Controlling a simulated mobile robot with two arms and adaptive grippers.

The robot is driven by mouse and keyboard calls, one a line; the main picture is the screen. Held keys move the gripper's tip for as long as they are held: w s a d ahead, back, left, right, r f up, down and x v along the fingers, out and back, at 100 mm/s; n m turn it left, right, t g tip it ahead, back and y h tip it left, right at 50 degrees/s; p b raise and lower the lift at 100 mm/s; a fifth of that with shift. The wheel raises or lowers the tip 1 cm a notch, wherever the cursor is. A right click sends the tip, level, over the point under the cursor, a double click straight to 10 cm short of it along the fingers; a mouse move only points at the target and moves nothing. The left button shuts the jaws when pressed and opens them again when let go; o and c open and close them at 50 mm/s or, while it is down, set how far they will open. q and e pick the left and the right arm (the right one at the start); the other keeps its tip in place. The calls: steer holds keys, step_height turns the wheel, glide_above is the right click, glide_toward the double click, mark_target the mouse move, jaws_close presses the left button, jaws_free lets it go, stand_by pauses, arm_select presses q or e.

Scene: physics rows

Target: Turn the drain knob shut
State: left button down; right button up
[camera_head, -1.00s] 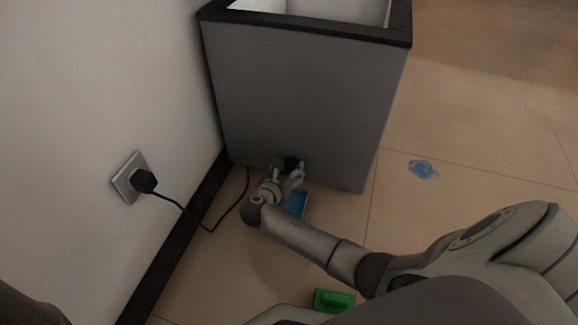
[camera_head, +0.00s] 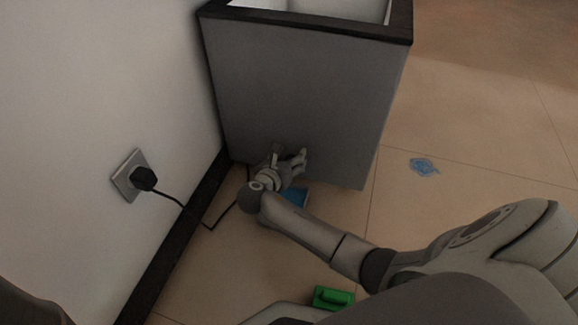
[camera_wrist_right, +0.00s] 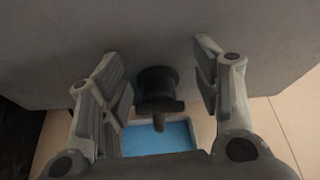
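The drain knob (camera_wrist_right: 158,90) is a round black fitting with a small stub on the lower front of the grey cabinet (camera_head: 300,95). In the right wrist view it sits between the two fingers of my right gripper (camera_wrist_right: 160,85), with a gap on both sides. The fingers are spread open and do not touch it. In the head view my right gripper (camera_head: 290,158) is at the cabinet's base and hides the knob. A blue tray (camera_wrist_right: 160,137) lies on the floor below the knob; part of it shows in the head view (camera_head: 297,198). My left gripper is not in view.
A black plug (camera_head: 144,179) sits in a wall socket (camera_head: 124,187) at the left, and its cord runs along the floor to the cabinet. A green block-like object (camera_head: 332,298) lies near the bottom. A blue puddle-like patch (camera_head: 424,167) is on the floor at right.

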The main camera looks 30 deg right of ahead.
step_height(320, 180, up, 5)
steer(key=shift+r, duration=0.2)
steer(key=shift+c, duration=0.2)
